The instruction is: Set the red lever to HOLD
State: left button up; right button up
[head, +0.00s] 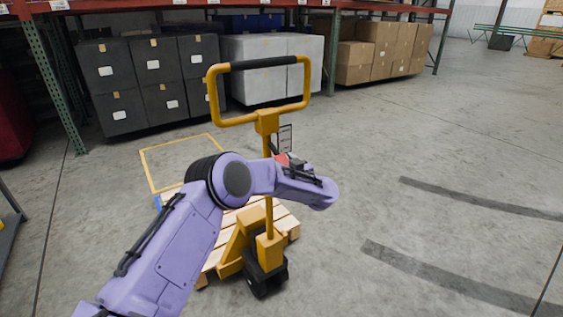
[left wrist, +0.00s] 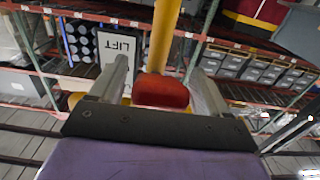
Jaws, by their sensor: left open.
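The red lever (left wrist: 160,91) shows in the left wrist view as a rounded red block in front of a yellow post (left wrist: 163,38). It lies between the two grey fingers of my open left gripper (left wrist: 160,80); I cannot tell whether they touch it. A white sign marked LIFT (left wrist: 121,46) is beside the post. In the head view, a small part of the red lever (head: 283,159) shows on the yellow pallet jack (head: 267,122), just above my purple left wrist. My wrist hides the rest, including the lever's setting. My right gripper is not in view.
A wooden pallet (head: 287,220) sits at the pallet jack's base. A yellow floor outline (head: 147,171) lies left of it. Behind are racks with dark totes (head: 112,65), light grey bins (head: 258,70) and cardboard boxes (head: 380,52). The floor at right is clear.

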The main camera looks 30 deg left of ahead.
aim_at(279, 155)
pick_arm(q)
jog(key=shift+w+a, duration=0.1)
jog(key=shift+a, duration=0.15)
jog(key=c, duration=1.4)
jog(key=shift+r+p, duration=0.25)
jog(key=shift+p, duration=0.15)
grip_shut()
jog(key=r+g+h+p, duration=0.1)
jog(key=h+p, duration=0.1)
jog(key=p, duration=0.2)
jog(key=r+h+p, duration=0.1)
jog(key=h+p, duration=0.1)
jog(key=p, duration=0.2)
jog(key=shift+s+d+r+g, duration=0.2)
jog(key=shift+d+r+g, duration=0.05)
jog(key=shift+d+g, duration=0.15)
jog(key=shift+f+h+p, duration=0.15)
jog(key=shift+h+p, duration=0.15)
jog(key=o, duration=1.4)
grip_release()
